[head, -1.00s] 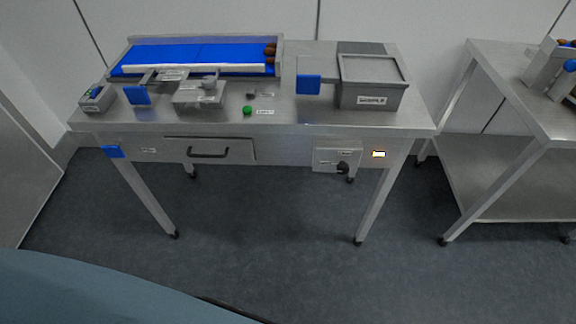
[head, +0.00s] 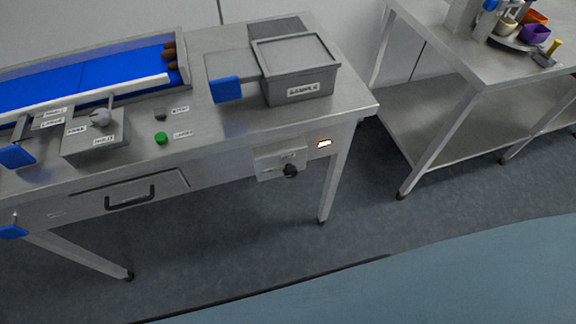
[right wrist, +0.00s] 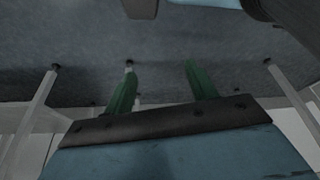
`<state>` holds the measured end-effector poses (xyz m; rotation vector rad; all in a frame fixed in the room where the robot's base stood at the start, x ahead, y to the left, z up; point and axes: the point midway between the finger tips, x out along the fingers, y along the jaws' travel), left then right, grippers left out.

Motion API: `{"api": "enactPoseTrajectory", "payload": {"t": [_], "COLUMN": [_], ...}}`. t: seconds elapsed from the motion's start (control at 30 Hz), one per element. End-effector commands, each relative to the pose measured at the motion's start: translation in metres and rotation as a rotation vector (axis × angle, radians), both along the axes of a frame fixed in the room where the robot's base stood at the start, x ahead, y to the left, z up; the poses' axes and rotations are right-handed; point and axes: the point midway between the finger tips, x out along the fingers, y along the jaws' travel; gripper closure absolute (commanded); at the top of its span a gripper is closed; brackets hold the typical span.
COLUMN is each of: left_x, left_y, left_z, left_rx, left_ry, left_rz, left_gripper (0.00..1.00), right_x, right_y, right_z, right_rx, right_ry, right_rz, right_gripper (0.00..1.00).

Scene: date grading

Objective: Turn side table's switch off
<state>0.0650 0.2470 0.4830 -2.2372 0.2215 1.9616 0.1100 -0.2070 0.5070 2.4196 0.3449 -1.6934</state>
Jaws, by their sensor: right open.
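The side table (head: 480,52) is the steel table at the right in the head view, cut off by the picture's edge. A small yellow-handled part (head: 553,47) stands on its top at the right; I cannot tell whether it is the switch. A black rotary knob (head: 290,171) is on a grey box on the front of the nearer workbench (head: 225,130), beside a lit indicator (head: 324,143). My right gripper (right wrist: 159,70) shows in the right wrist view with green fingers apart and nothing between them, over the floor. My left gripper is out of view.
The workbench carries a blue conveyor (head: 80,75), a grey sample box (head: 300,85), a green button (head: 161,138) and a drawer with a black handle (head: 130,199). Orange and purple cups (head: 535,34) sit on the side table. Open floor (head: 250,250) lies in front.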

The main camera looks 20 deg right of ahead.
Motion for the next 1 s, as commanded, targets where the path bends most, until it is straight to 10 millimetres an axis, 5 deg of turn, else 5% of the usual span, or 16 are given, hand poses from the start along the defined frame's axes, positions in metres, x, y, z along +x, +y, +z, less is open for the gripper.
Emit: {"api": "enactPoseTrajectory", "payload": {"t": [0.17, 0.3, 0.53, 0.7, 1.0], "left_x": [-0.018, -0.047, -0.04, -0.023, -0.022], "left_y": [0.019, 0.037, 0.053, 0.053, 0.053], "left_z": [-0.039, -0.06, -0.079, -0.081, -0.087], "left_rx": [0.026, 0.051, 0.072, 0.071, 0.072], "left_ry": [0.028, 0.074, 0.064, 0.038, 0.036], "left_rz": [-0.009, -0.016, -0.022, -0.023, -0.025], "left_gripper": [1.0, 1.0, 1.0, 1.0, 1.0], "right_x": [0.109, 0.173, 0.214, 0.223, 0.271], "right_y": [0.06, 0.079, 0.074, 0.07, 0.071], "right_z": [0.053, 0.129, 0.232, 0.26, 0.262], "right_rx": [0.068, 0.049, -0.039, -0.072, -0.073], "right_ry": [-0.447, -0.79, -1.147, -1.23, -1.237], "right_rz": [0.065, 0.063, -0.001, -0.025, -0.027], "right_gripper": [0.44, 0.44, 0.44, 0.44, 0.44]}}
